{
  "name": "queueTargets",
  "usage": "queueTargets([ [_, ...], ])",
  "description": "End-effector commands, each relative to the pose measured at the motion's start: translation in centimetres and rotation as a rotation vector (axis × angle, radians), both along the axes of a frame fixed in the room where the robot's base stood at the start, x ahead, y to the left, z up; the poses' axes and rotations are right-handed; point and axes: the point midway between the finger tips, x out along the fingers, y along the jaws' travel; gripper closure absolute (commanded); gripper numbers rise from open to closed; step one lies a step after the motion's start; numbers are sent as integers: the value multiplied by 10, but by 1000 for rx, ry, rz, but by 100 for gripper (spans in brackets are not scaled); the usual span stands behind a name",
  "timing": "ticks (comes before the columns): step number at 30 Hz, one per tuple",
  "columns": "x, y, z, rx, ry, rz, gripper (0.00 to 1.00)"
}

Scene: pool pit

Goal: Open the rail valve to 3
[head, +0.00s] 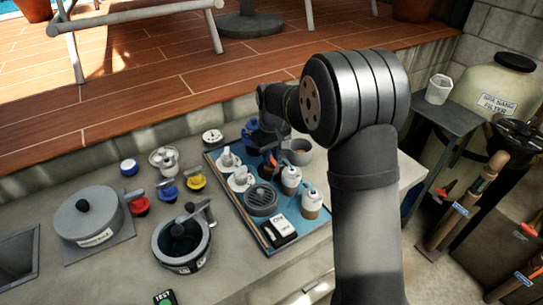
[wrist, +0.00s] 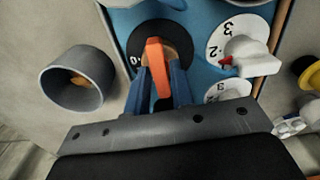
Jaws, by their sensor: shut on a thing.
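An orange handle (wrist: 155,52) stands on a black dial (wrist: 142,32) with a white 0 at its left edge. My gripper (wrist: 161,88) has its blue fingers on either side of the handle, shut on it. The fingers and wrist hide part of the dial, so the handle's exact setting cannot be read. A white numbered dial with a white handle (wrist: 250,58) is to the right, and a second white dial (wrist: 228,90) is partly hidden below it. In the head view my gripper (head: 266,150) is low over the blue panel (head: 222,160).
A grey cup (wrist: 78,80) is left of the gripper, also seen in the head view (head: 297,152). Two white-handled dials (head: 229,160), a round grille (head: 261,199) and pump bottles (head: 290,178) crowd the panel. Coloured knobs (head: 168,192) and pots stand to the left.

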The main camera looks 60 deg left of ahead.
Motion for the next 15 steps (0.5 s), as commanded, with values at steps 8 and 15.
queueTargets([
  [8, 0, 0, 0, 2, -1, 0, 64],
  [15, 0, 0, 1, 1, 0, -1, 64],
])
